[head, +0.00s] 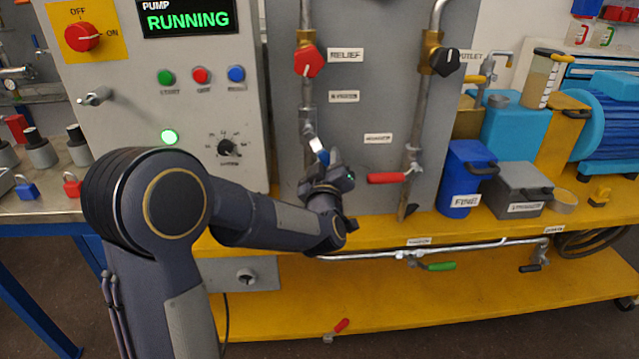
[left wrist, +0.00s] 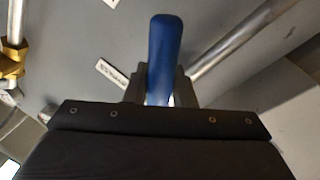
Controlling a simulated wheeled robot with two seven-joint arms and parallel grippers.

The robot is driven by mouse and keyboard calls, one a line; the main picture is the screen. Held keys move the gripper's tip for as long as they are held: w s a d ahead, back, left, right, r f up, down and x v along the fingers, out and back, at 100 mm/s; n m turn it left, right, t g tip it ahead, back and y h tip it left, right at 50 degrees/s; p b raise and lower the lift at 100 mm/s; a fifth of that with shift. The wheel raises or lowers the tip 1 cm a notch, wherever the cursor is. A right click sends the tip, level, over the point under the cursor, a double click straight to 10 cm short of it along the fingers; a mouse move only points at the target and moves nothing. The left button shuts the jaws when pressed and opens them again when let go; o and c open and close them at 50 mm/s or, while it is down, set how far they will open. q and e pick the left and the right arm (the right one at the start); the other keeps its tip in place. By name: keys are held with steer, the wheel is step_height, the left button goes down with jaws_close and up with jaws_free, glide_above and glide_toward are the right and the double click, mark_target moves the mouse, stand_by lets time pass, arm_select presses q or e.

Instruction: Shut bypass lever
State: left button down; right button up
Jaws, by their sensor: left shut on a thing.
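A blue-handled lever (head: 322,154) sits on the left vertical pipe (head: 307,100) of the grey panel. Its silver arm slants up to the left to a valve on the pipe, and its lower part is hidden by my gripper. My left gripper (head: 327,168) is shut on this blue handle; in the left wrist view the handle (left wrist: 164,45) stands between the two fingers. The small labels nearby (head: 343,96) are too blurred to read, so I cannot tell which names the bypass. My right gripper is not in view.
A red-handled lever (head: 387,178) lies level on the right pipe, close right of my gripper. A red knob (head: 309,61) and a black knob (head: 446,61) are above. A green-handled lever (head: 437,266) is on the low pipe. A blue bin (head: 465,170) stands right.

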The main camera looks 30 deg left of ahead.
arm_select(q)
steer(key=n+b, duration=0.2)
steer(key=d+r+n+y+b, duration=0.1)
steer(key=n+b, duration=0.1)
steer(key=w+r+n+b, duration=0.1)
steer(key=n+b, duration=0.1)
steer(key=shift+d+r+n+y, duration=0.1)
steer(key=shift+d+n+y, duration=0.2)
steer(key=shift+d, duration=0.1)
steer(key=n, duration=0.1)
steer(key=r+n+b, duration=0.1)
steer(key=r+n+y+b, duration=0.1)
steer(key=shift+w+d+n, duration=0.2)
steer(key=shift+d+n, duration=0.05)
steer(key=shift+n, duration=0.15)
steer(key=shift+r+n+g+y+b, duration=0.3)
steer(key=shift+r+n+y+b, duration=0.35)
steer(key=shift+n, duration=0.75)
steer(key=shift+r, duration=0.15)
steer(key=c, duration=1.3)
jaws_free()
steer(key=shift+o, duration=0.2)
steer(key=shift+d, duration=0.1)
steer(key=v, duration=0.7)
steer(key=shift+s, duration=0.4)
steer(key=shift+d+h, duration=0.1)
steer(key=shift+h, duration=0.25)
